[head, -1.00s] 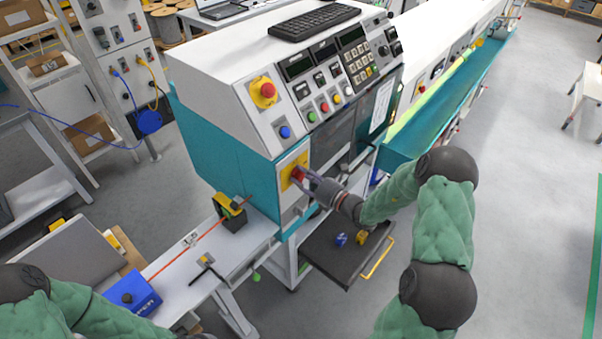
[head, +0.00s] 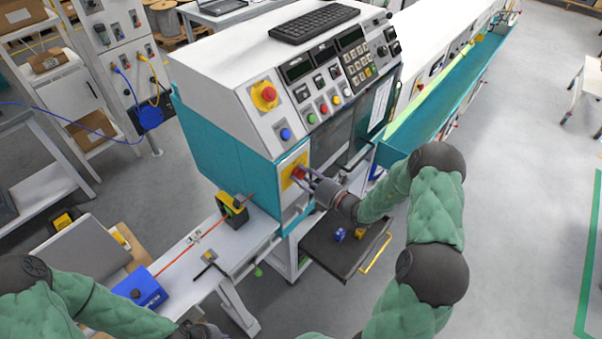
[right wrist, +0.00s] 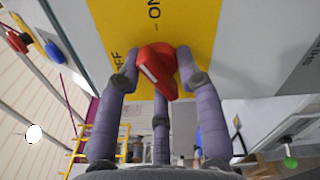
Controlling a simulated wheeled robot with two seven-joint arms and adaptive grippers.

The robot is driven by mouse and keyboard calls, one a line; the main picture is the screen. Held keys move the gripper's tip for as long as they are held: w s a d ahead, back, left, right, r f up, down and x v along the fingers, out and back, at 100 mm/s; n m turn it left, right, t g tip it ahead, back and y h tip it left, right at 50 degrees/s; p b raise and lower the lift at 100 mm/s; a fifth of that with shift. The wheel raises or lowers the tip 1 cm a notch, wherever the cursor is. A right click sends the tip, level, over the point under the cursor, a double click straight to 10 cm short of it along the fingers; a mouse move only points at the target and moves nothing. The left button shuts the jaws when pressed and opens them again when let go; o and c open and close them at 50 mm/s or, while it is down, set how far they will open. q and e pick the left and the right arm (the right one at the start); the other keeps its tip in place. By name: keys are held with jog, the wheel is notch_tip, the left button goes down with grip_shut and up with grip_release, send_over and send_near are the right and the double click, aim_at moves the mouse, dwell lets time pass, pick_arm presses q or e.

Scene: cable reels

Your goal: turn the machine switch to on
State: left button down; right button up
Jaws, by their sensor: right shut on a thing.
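The machine switch is a red knob (head: 299,173) on a yellow plate (head: 289,180), low on the front of the white and teal machine (head: 225,150). In the right wrist view the red knob (right wrist: 156,68) sits slanted, with a white mark on it. The yellow plate (right wrist: 190,25) there carries ON at the top and OFF at the left. My right gripper (head: 306,175) is shut on the knob, its fingers on both sides of it. My left arm comes in at lower left; its gripper (head: 197,329) is cut off by the bottom edge.
Above the switch are a red emergency button (head: 265,96) and a blue button (head: 285,134). Below my right gripper is a dark tray (head: 335,250) with small blue and yellow items. A bench (head: 205,262) with an orange cable and a blue box (head: 139,287) stands at left.

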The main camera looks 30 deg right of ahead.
jog(key=shift+m+p, duration=1.75)
jog(key=shift+m, duration=0.55)
jog(key=o, duration=0.8)
jog(key=shift+o, duration=0.2)
jog(key=p+v, duration=0.1)
jog(key=v, duration=0.7)
